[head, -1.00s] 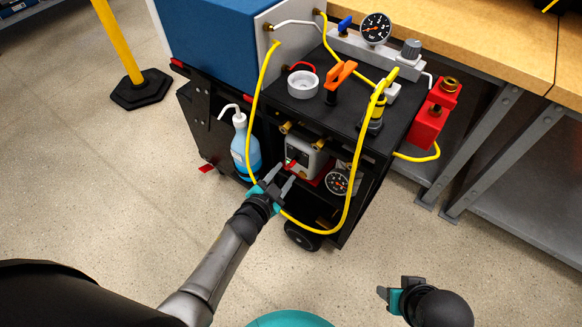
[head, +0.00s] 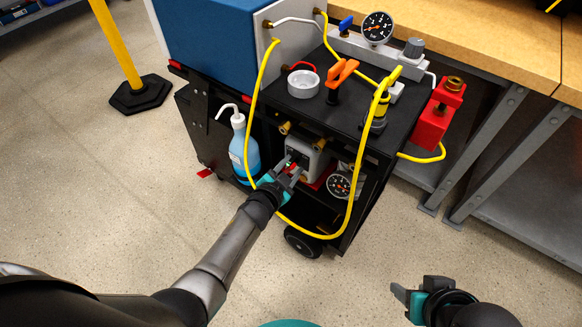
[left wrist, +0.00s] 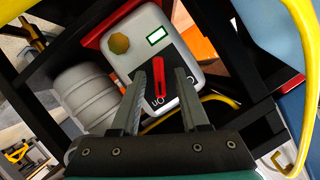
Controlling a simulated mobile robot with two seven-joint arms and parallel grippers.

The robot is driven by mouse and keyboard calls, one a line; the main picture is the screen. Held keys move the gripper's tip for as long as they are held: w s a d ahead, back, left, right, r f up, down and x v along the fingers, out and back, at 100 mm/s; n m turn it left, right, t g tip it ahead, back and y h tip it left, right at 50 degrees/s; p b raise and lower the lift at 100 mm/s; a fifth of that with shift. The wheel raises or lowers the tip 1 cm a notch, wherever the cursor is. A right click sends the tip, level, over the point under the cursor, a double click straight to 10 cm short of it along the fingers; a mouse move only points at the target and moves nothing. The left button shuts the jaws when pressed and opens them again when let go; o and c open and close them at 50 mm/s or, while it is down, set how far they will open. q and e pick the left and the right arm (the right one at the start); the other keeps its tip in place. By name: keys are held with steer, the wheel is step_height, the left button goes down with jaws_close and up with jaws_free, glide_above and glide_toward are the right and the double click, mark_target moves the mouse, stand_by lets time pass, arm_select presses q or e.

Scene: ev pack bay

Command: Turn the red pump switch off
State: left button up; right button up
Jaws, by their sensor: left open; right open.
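The grey pump (head: 306,160) sits on the cart's lower shelf. In the left wrist view the pump's housing (left wrist: 148,22) has a black panel with the red pump switch (left wrist: 159,76), a lever. Small white lettering lies by its lower end, partly hidden by a finger. My left gripper (head: 295,170) is at the front of the pump. In the left wrist view my left gripper (left wrist: 168,75) is open, with the red switch between its fingertips; I cannot tell whether they touch it. My right gripper (head: 408,296) is open and empty over the floor at lower right.
A yellow hose (head: 350,200) loops down in front of the cart, close to my left gripper. A blue bottle (head: 245,155) stands left of the pump, and a gauge (head: 340,185) is right of it. A workbench (head: 500,40) stands behind. The foreground floor is clear.

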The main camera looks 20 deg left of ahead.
arm_select(q)
jaws_close()
stand_by(0.3)
